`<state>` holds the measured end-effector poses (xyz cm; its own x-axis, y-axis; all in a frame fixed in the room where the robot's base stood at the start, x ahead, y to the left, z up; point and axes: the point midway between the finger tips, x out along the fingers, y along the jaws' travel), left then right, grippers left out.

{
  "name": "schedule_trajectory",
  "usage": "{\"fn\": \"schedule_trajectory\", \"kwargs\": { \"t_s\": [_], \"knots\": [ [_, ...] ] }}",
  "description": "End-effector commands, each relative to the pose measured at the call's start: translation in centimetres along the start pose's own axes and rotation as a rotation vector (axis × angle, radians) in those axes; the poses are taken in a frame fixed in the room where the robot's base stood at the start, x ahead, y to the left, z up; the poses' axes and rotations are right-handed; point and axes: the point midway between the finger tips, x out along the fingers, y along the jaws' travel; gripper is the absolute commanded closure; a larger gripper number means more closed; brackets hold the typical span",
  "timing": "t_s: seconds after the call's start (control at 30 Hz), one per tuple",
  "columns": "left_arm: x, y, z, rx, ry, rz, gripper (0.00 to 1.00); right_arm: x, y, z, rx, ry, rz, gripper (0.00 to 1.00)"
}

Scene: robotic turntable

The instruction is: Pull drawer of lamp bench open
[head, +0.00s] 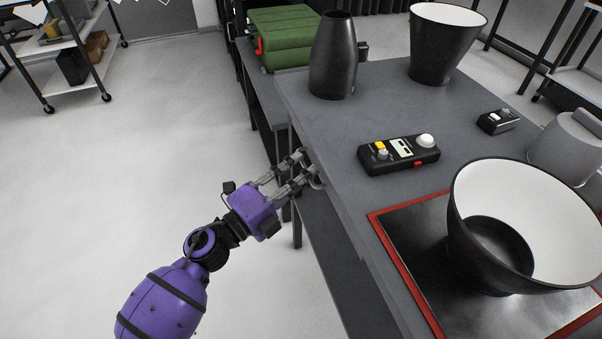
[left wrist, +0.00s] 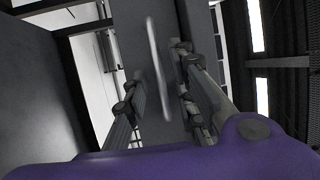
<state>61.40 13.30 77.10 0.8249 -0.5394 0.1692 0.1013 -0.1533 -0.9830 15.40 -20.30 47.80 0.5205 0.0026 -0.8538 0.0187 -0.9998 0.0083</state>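The grey bench (head: 385,90) fills the right of the head view. My left gripper (head: 309,169) is at its left side, just below the top edge, with its two fingers apart. In the left wrist view a pale, slim bar handle (left wrist: 156,65) shows between the spread fingers of my left gripper (left wrist: 158,82), in front of a dark grey panel (left wrist: 180,125). I cannot tell whether either finger touches the handle. The drawer front is hidden in the head view. My right gripper is out of view.
On the bench top are a dark vase (head: 333,60), a black control box (head: 400,154), a small black device (head: 498,121) and a large black-and-white bowl (head: 540,200) over a red-edged plate (head: 395,260). Open floor (head: 130,150) lies left of the bench.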

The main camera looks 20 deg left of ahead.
Motion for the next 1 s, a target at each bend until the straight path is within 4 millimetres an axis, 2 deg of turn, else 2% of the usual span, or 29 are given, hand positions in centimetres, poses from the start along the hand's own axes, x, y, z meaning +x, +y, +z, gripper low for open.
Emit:
{"fn": "schedule_trajectory", "kwargs": {
  "t_s": [0.03, 0.17, 0.53, 0.67, 0.87, 1.0],
  "knots": [
    [0.0, 0.0, 0.0, 0.000, 0.000, 0.000, 0.85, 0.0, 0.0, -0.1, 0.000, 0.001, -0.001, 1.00],
    [0.0, 0.0, 0.0, 0.000, 0.000, 0.000, 1.00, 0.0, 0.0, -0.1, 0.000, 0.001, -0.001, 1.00],
    [-0.1, 0.1, 0.0, -0.002, 0.000, 0.001, 1.00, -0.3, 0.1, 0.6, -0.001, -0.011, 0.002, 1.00],
    [-0.7, 0.0, 0.2, -0.003, -0.001, 0.002, 1.00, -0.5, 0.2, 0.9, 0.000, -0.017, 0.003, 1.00],
    [-3.8, -0.5, 1.5, -0.003, -0.003, 0.005, 1.00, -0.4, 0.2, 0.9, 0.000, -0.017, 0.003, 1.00],
    [-7.5, -1.2, 3.1, -0.002, -0.004, 0.008, 1.00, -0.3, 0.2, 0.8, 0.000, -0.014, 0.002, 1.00]
  ]
}}
